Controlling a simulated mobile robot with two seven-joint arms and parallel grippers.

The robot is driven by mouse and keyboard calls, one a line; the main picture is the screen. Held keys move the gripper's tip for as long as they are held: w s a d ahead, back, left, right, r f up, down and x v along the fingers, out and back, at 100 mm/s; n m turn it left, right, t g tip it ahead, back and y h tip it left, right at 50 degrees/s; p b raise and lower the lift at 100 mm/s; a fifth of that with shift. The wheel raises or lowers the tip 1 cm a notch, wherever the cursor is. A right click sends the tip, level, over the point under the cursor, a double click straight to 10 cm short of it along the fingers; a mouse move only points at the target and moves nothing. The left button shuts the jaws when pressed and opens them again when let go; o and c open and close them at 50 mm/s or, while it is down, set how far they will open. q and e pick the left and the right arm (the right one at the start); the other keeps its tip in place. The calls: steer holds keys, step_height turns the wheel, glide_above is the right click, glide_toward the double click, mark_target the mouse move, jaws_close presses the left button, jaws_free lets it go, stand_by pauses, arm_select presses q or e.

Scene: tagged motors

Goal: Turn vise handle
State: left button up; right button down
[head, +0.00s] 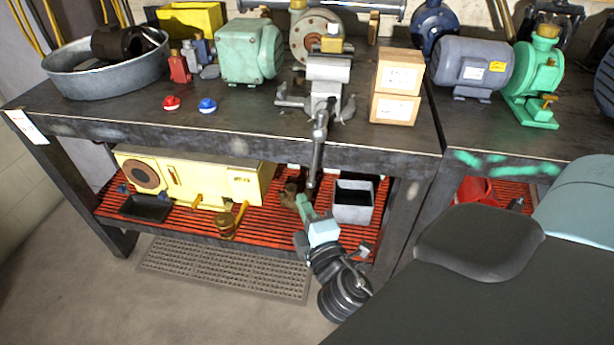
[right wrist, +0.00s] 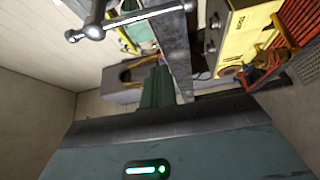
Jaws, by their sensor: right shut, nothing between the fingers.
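The grey vise (head: 328,72) is mounted at the front edge of the workbench. Its metal handle (head: 318,150) hangs down in front of the bench edge. In the right wrist view a silver bar with rounded ends, apparently the handle (right wrist: 130,20), crosses the upper left. My right gripper (head: 303,204) is shut and empty, just below the handle's lower end in the head view. Its green fingers (right wrist: 157,85) show in the right wrist view, seemingly apart from the bar. My left gripper is not in view.
The bench top (head: 230,118) carries a green motor (head: 250,50), two cardboard boxes (head: 396,85) and a metal basin (head: 105,78). Below, a red slatted shelf (head: 270,230) holds a yellow machine (head: 190,178) and a grey bin (head: 353,205). Floor is free at front left.

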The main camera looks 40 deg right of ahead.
steer(key=w+d+p, duration=0.2)
steer(key=w+d, duration=0.4)
steer(key=w, duration=0.1)
steer(key=shift+d, duration=0.2)
stand_by(0.4)
